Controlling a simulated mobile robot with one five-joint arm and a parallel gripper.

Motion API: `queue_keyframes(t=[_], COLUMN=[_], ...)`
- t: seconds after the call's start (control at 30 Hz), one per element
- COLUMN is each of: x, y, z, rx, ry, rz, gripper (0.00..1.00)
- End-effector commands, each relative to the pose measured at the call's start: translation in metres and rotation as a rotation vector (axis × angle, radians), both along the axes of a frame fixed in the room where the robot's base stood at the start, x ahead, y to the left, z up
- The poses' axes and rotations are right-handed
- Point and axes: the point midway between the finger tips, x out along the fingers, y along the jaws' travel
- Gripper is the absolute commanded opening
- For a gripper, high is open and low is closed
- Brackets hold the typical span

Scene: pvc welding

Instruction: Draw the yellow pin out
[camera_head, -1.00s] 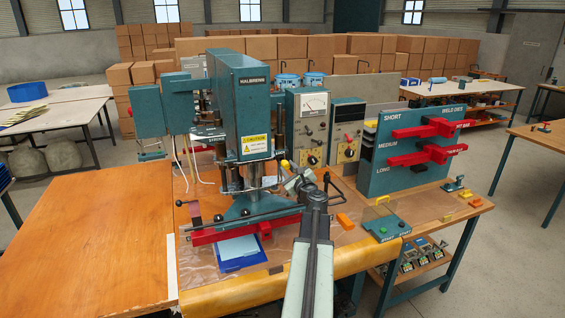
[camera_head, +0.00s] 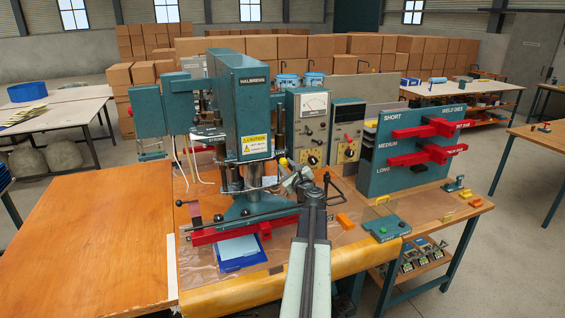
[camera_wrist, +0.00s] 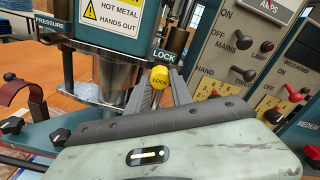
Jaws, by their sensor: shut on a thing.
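The yellow pin (camera_wrist: 159,77) shows its round yellow knob between my fingertips in the wrist view, just below a LOCK label on the teal welding press (camera_wrist: 105,45). In the head view the knob is a small yellow spot (camera_head: 284,162) at the right side of the press (camera_head: 240,105). My gripper (camera_wrist: 160,85) is shut on the pin's knob. In the head view my gripper (camera_head: 290,176) reaches up to the press from the front.
A control box with a meter (camera_head: 308,125) stands close right of the press. A red die (camera_head: 215,235) and a blue tray (camera_head: 242,262) lie below it. The teal die rack (camera_head: 385,170) is further right. The wooden table (camera_head: 90,240) at left is clear.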

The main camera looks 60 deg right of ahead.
Motion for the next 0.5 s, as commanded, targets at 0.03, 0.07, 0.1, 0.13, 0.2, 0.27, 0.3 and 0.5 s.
queue_keyframes(t=[0.03, 0.07, 0.1, 0.13, 0.2, 0.27, 0.3, 0.5], x=[0.0011, 0.0016, 0.0023, 0.0027, 0.0039, 0.0049, 0.0056, 0.0089], y=[-0.0008, -0.0013, -0.0017, -0.0020, -0.0029, -0.0036, -0.0040, -0.0064], z=[0.0000, 0.0001, 0.0000, 0.0000, 0.0000, 0.0000, 0.0000, 0.0000], rx=[0.000, 0.000, 0.000, 0.000, 0.000, 0.000, 0.000, 0.000], ry=[0.000, 0.000, 0.000, 0.000, 0.000, 0.000, 0.000, 0.000], rz=[0.000, 0.000, 0.000, 0.000, 0.000, 0.000, 0.000, 0.001], gripper=[0.00, 0.00, 0.00, 0.00, 0.00, 0.00, 0.00, 0.00])
